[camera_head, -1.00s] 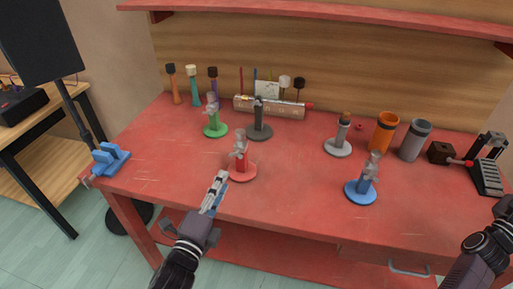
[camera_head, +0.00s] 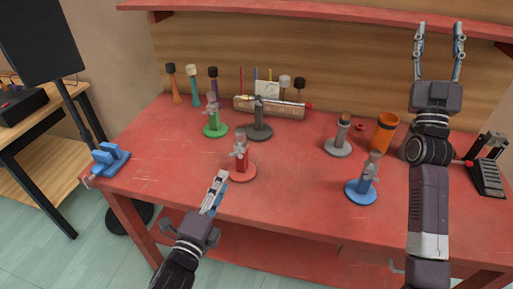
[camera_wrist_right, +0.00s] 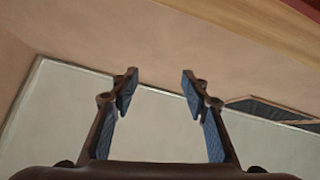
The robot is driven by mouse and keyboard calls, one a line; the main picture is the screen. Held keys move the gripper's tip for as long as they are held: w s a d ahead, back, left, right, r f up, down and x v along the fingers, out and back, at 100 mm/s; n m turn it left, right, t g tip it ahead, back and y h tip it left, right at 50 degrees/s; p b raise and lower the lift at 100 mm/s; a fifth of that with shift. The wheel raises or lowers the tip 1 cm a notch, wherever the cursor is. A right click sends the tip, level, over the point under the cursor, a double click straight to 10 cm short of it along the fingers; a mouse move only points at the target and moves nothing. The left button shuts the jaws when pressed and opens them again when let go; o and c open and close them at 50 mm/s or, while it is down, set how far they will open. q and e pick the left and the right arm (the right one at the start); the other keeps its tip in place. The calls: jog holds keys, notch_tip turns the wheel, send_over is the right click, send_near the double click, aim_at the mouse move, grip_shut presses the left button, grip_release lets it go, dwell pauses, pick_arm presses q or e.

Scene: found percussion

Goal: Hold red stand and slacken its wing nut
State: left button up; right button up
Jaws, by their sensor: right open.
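The red stand (camera_head: 242,171) stands upright on the red bench, with a round base and a short red post. A grey wing nut (camera_head: 239,151) sits on the post; its fine detail is too small to read. My left gripper (camera_head: 218,188) is just in front of the stand's base, near the bench's front edge, and appears apart from it. Its fingers are seen nearly edge-on, so their gap is unclear. My right gripper (camera_head: 440,40) is raised at the right, fingers up, open and empty.
A green stand (camera_head: 215,130), a dark stand (camera_head: 259,132), a grey stand (camera_head: 338,147) and a blue stand (camera_head: 361,192) are on the bench. An orange cup (camera_head: 384,133) is beside my right arm. A shelf (camera_head: 320,18) runs above.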

aim_at(243, 137)
jog(key=w+a+f+n+g+y, duration=0.1)
jog(key=w+a+f+n+y, duration=0.1)
jog(key=a+f+y, duration=0.4)
jog(key=w+a+f+n+g+y, duration=0.1)
jog(key=w+a+f+n+y, duration=0.15)
jog(key=a, duration=0.65)
jog(key=w+a+f+n+g+y, duration=0.1)
jog(key=w+a+f+n+y, duration=0.15)
jog(key=a+y, duration=0.4)
jog(key=s+a+f+g+y, duration=0.1)
jog(key=a+f+g, duration=0.1)
jog(key=a+f, duration=0.4)
jog(key=s+a+f+g+y, duration=0.1)
jog(key=s+a+f+g, duration=0.1)
jog(key=a+f, duration=0.4)
jog(key=s+a+f+g+y, duration=0.1)
jog(key=s+a+f+g, duration=0.1)
jog(key=a+f, duration=0.5)
jog(key=shift+s+f+g, duration=0.2)
jog(key=shift+f+g, duration=0.35)
jog(key=shift+g, duration=0.35)
jog(key=shift+x, duration=3.6)
jog(key=shift+c, duration=0.6)
grip_shut()
